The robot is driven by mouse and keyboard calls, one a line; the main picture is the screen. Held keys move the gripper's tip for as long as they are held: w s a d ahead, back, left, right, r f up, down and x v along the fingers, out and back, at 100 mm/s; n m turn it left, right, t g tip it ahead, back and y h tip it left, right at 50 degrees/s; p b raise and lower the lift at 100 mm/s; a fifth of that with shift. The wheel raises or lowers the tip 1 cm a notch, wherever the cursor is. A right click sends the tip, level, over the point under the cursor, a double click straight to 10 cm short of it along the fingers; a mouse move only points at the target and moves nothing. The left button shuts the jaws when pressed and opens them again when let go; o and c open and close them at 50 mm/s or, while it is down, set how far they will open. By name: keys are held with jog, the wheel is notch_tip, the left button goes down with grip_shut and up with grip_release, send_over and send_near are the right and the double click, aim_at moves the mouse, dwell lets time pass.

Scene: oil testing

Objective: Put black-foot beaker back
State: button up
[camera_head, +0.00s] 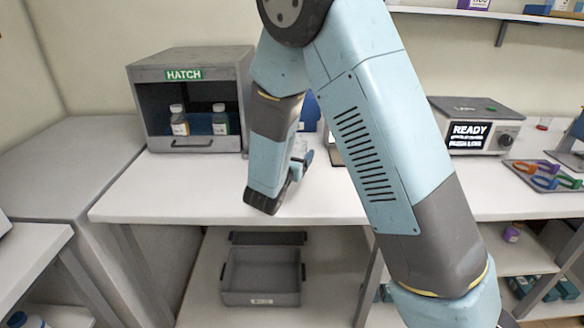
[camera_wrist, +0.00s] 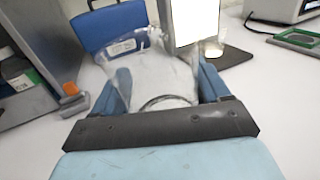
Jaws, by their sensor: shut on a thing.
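My gripper (camera_wrist: 165,88) is shut on a clear glass beaker (camera_wrist: 150,68), with one blue finger on each side of it. The beaker has a small pale label near its rim, and a dark curved ring shows at its near end. In the head view my gripper (camera_head: 303,158) is over the white bench, largely hidden by my arm. Only a little of the glass shows there. I cannot tell whether the beaker touches the bench.
A grey hatch box (camera_head: 190,62) with two bottles stands at left. In the wrist view, a blue object (camera_wrist: 108,22) and a lit panel (camera_wrist: 195,18) stand behind the beaker, with a small glass vessel (camera_wrist: 213,49) on a dark pad. A READY device (camera_head: 470,125) is at right.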

jog(key=shift+w+a+f, duration=0.25)
jog(key=shift+w+f, duration=0.6)
jog(key=shift+f, duration=0.25)
jog(key=shift+w+f, duration=0.1)
jog(key=shift+f, duration=1.55)
jog(key=o, duration=1.1)
jog(key=v, duration=1.2)
